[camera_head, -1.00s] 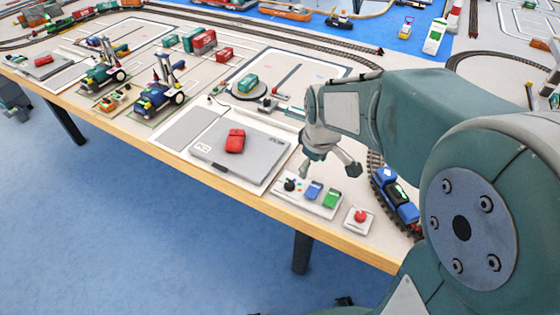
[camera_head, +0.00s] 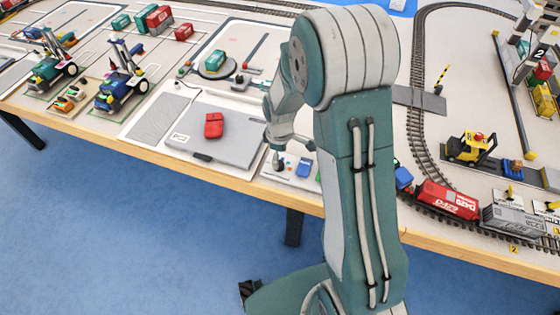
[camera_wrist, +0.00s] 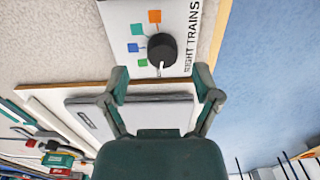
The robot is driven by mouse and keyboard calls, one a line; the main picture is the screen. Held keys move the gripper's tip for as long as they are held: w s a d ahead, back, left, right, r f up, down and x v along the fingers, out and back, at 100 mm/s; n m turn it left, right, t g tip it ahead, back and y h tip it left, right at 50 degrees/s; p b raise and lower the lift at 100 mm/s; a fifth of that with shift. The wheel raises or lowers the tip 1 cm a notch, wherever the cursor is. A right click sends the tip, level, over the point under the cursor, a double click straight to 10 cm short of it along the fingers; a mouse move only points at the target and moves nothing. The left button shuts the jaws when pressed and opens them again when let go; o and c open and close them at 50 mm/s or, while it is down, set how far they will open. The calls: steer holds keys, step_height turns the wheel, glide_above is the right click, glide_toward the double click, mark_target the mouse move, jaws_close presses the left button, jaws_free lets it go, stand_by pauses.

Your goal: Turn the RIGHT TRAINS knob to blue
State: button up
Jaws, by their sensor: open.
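The RIGHT TRAINS knob (camera_wrist: 161,50) is black and round, on a white panel (camera_wrist: 118,15). In the head view the knob (camera_head: 278,163) is small, at the table's front. My gripper (camera_wrist: 162,84) is open and empty, its fingers apart just below the knob in the wrist view. The head view shows my gripper (camera_head: 290,145) over the panel; contact cannot be told.
A blue button (camera_head: 304,168) sits right of the knob; my arm hides part of the panel. A train with a red wagon (camera_head: 447,199) stands on track at the right.

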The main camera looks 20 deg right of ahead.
mark_target(280, 163)
steer(key=shift+a+f, duration=0.25)
steer(key=shift+f, duration=0.4)
steer(key=shift+a+f, duration=0.25)
steer(key=shift+f, duration=0.6)
steer(key=shift+d+f, duration=0.1)
steer(key=shift+d, duration=0.45)
steer(key=shift+c, duration=1)
steer(key=shift+a, duration=0.25)
jaws_close()
